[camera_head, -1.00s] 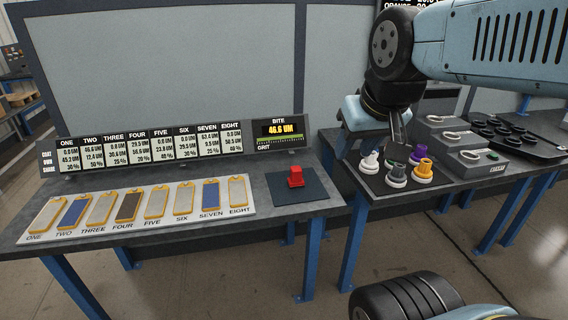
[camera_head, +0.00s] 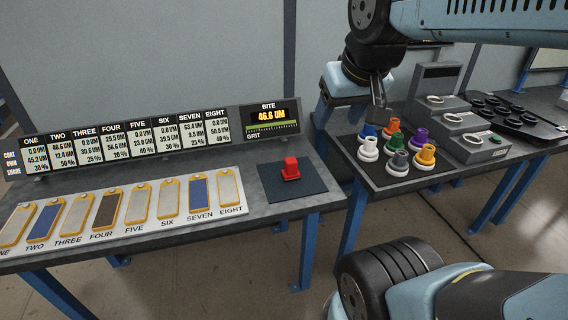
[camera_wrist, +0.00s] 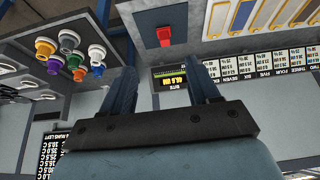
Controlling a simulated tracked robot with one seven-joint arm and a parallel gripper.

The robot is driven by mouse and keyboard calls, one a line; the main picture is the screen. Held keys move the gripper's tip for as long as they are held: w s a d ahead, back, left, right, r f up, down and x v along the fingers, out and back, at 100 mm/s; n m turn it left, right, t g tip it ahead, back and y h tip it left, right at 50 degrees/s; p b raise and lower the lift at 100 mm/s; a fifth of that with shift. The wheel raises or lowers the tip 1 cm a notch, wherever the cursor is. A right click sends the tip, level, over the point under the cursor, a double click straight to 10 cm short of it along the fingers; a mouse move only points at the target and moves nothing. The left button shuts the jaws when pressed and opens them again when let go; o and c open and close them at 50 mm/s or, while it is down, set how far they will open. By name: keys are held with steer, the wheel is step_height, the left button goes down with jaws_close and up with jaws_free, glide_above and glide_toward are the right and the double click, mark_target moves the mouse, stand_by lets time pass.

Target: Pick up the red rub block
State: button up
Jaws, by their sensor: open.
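The red rub block (camera_head: 290,168) stands on a dark square pad (camera_head: 309,181) at the right end of the left bench. It also shows in the wrist view (camera_wrist: 164,36), upside down, beyond my gripper's fingers and apart from them. My gripper (camera_head: 378,103) hangs over the back of the right bench's couplers, to the right of the block. In the wrist view my gripper (camera_wrist: 163,83) is open, with nothing between its two fingers.
Several coloured couplers (camera_head: 398,163) stand on the right bench, below my gripper. Grey fixtures (camera_head: 459,122) and a black tray (camera_head: 505,115) lie farther right. A display board (camera_head: 130,148) runs behind the row of numbered plates (camera_head: 137,204). A gap separates the two benches.

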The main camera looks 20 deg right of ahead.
steer(key=shift+o, duration=0.7)
steer(key=w+f+g, duration=0.1)
steer(key=w, duration=0.6)
steer(key=g, duration=0.5)
glide_above(291, 159)
step_height(291, 159, down, 16)
steer(key=f, duration=0.9)
steer(key=shift+s, duration=0.2)
steer(key=shift+w+f, duration=0.15)
steer(key=shift+f, duration=2.2)
steer(key=c, duration=1)
